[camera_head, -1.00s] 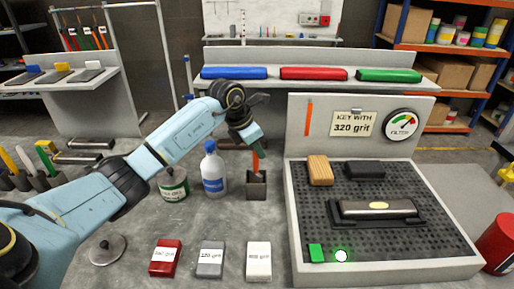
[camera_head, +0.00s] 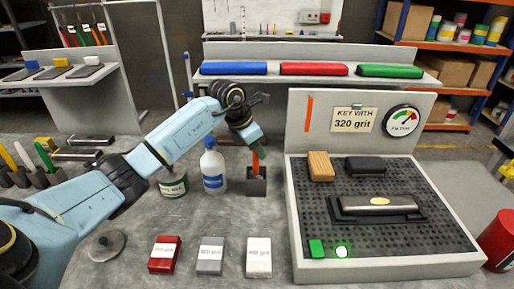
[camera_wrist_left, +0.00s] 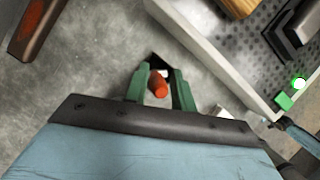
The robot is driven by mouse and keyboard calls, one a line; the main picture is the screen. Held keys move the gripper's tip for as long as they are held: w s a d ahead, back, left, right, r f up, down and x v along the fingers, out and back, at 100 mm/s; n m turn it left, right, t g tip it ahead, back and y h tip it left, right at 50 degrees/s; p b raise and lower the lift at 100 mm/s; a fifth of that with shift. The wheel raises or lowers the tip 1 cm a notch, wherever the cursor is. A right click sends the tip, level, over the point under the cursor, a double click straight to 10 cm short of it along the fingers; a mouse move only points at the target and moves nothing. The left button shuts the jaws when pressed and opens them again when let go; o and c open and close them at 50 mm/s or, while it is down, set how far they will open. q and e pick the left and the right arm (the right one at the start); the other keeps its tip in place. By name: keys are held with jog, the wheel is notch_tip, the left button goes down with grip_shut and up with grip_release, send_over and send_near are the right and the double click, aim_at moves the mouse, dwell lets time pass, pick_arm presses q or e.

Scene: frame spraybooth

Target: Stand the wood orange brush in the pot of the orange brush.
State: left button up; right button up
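The wood orange brush (camera_head: 255,161) is upright at a dark square pot (camera_head: 256,183) on the bench, its lower end inside the pot's mouth. My left gripper (camera_head: 255,141) is directly above the pot, pointing down. In the left wrist view the brush's orange handle end (camera_wrist_left: 158,84) lies between the green fingers (camera_wrist_left: 160,90), which look closed on it; the contact is hard to make out. The pot is mostly hidden there. My right gripper is not visible in the head view.
A white bottle (camera_head: 213,170) and a labelled can (camera_head: 173,184) stand left of the pot. Red (camera_head: 165,254), grey (camera_head: 210,256) and white (camera_head: 259,257) blocks lie in front. A perforated board (camera_head: 310,222) with a raised rim is on the right. Bare bench lies between pot and blocks.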

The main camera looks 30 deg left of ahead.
pick_arm(q)
jog(key=o, duration=0.3)
jog(key=shift+r, duration=0.1)
jog(key=v, duration=1.3)
jog(key=shift+s, duration=0.15)
